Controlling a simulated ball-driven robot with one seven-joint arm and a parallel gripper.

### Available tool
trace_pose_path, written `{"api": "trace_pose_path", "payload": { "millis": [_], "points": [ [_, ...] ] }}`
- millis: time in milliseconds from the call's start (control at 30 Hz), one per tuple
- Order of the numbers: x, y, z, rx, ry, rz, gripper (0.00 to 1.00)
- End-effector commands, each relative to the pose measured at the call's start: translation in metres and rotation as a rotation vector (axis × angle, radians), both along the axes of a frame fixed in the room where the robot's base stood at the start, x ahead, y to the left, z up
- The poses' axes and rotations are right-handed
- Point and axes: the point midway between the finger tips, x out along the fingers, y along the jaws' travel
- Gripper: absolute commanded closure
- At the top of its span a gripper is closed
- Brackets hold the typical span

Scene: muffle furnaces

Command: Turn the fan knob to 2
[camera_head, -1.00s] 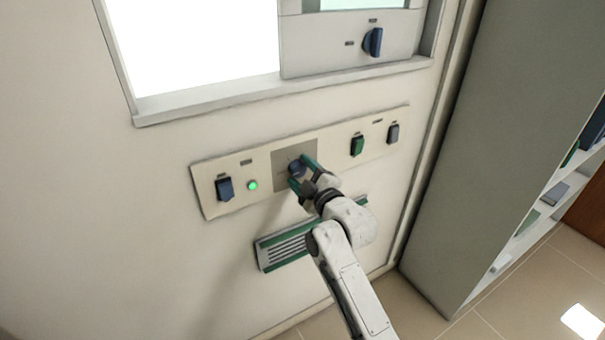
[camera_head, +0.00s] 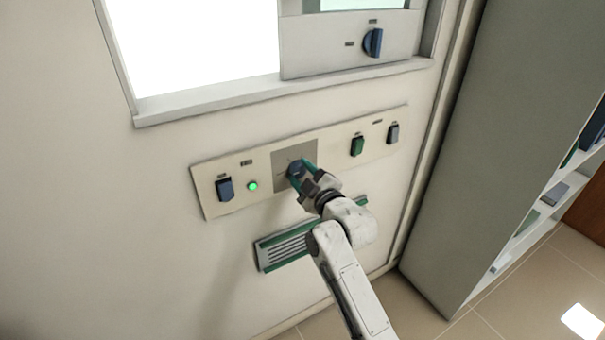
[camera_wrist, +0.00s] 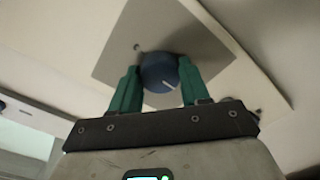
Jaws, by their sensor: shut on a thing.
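The fan knob is a round dark blue knob (camera_head: 295,168) on a square grey plate (camera_head: 283,157) in the middle of the wall panel. It also shows in the wrist view as a blue knob (camera_wrist: 159,73) with a white pointer line at its lower right. My gripper (camera_head: 302,172) is shut on it, one green finger on each side. In the wrist view my gripper (camera_wrist: 158,82) has its fingertips against the knob's sides. The scale marks around the knob are too small or hidden to read.
The cream panel (camera_head: 325,148) also carries a blue switch (camera_head: 225,189), a lit green lamp (camera_head: 252,186), a green switch (camera_head: 357,146) and a grey switch (camera_head: 392,133). A vent (camera_head: 285,246) is below. A grey cabinet (camera_head: 480,150) stands right.

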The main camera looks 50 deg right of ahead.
Motion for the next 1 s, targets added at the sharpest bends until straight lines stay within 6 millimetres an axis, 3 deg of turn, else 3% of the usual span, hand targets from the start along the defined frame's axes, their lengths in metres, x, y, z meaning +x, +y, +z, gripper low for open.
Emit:
{"api": "trace_pose_path", "payload": {
  "millis": [1000],
  "points": [
    [0.0005,0.0023,0.0001,0.915,-0.259,0.000,0.85]
  ]
}}
